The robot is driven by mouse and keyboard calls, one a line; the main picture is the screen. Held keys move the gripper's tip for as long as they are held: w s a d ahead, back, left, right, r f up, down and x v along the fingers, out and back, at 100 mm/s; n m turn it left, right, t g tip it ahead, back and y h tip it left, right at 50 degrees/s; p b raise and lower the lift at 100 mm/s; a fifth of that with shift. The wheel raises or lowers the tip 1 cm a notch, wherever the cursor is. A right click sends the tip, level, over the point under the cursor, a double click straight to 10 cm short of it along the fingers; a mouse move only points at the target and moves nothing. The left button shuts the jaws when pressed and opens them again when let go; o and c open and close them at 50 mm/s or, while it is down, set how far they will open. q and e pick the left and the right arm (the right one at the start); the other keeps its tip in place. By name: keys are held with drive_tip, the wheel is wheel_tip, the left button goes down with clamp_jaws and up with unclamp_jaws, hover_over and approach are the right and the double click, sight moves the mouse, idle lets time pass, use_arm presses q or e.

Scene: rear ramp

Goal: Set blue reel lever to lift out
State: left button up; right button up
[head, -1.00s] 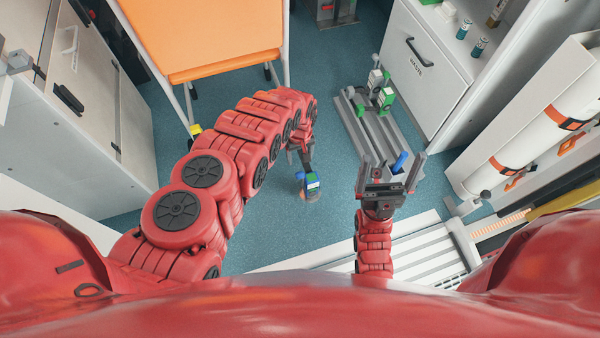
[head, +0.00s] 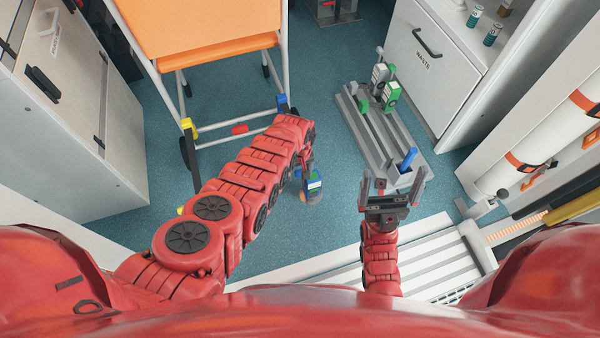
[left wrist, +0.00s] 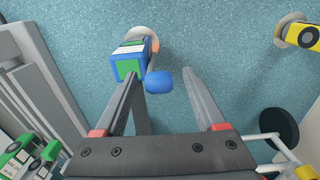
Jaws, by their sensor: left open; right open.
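The blue reel (head: 314,186) stands on the blue floor in the middle of the head view, with a green and white label. In the left wrist view the blue reel (left wrist: 130,62) is at upper centre, a rounded blue lever end (left wrist: 158,82) beside it. My left gripper (left wrist: 160,76) is open; the lever end shows between its fingers, nearer the left one, and I cannot tell whether they touch. In the head view my left gripper (head: 305,164) is partly hidden by my arm, just above the reel. My right gripper (head: 394,188) is open and empty, to the right.
A grey ramp track (head: 375,135) with green and white devices (head: 390,96) and a blue lever-like part (head: 408,158) lies to the right. An orange-topped stretcher or chair (head: 200,35) stands behind. A yellow device (left wrist: 300,36) is at upper right in the wrist view. Floor around the reel is clear.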

use_arm(q)
clamp_jaws()
idle(0.4)
drive_tip(key=shift+a, duration=0.1)
idle(0.9)
